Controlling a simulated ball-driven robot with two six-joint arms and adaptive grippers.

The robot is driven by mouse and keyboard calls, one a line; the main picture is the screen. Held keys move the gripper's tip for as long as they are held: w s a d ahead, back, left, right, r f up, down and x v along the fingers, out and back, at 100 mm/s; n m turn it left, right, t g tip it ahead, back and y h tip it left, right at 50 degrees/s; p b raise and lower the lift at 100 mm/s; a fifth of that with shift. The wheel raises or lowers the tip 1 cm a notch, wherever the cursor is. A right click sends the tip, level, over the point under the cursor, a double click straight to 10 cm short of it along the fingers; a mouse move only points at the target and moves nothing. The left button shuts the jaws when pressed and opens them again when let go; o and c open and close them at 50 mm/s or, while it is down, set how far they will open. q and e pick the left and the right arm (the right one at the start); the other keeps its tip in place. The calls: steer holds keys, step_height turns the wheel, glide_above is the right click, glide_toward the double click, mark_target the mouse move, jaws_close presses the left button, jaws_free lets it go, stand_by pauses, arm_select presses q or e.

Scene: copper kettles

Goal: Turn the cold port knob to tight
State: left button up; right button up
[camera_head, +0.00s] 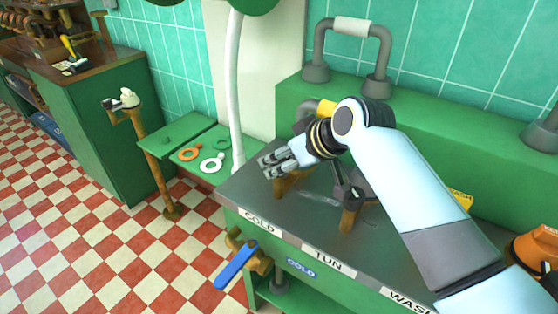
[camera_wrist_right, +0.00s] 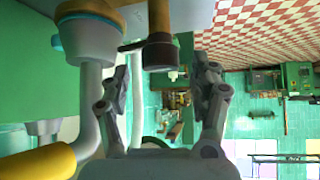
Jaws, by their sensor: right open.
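My right gripper (camera_head: 272,165) reaches from the right over the grey worktop (camera_head: 320,200), near its COLD label (camera_head: 260,222). Its fingers are spread and empty. A short copper post (camera_head: 283,184) stands under or just behind the fingers at the cold end, mostly hidden by them. In the right wrist view, a dark grey knob-like collar with a side arm (camera_wrist_right: 158,52) on a copper-coloured post shows between the open fingers (camera_wrist_right: 160,72). I cannot tell whether they touch it, nor whether it is the cold port knob. My left gripper is out of view.
A second copper post (camera_head: 350,214) with dark arms stands to the right on the worktop. A blue lever (camera_head: 236,265) juts from a brass valve at the front. Orange (camera_head: 189,154) and white (camera_head: 212,163) rings lie on a green side shelf. A yellow pipe (camera_wrist_right: 35,165) is close to the wrist.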

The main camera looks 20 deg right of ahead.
steer(key=shift+x, duration=1.35)
steer(key=c, duration=1.2)
steer(key=shift+o, duration=0.2)
steer(key=p, duration=0.1)
steer(key=m+h+p, duration=0.1)
steer(key=p, duration=0.1)
steer(key=shift+s+r, duration=0.1)
steer(key=shift+r, duration=0.15)
steer(key=shift+f+m+t+h+p, duration=0.15)
steer(key=shift+m+t+h+p, duration=0.2)
steer(key=shift+m, duration=0.25)
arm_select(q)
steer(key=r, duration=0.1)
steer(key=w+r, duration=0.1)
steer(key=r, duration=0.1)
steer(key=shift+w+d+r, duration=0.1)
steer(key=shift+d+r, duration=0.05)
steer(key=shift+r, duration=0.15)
arm_select(e)
steer(key=shift+f, duration=0.1)
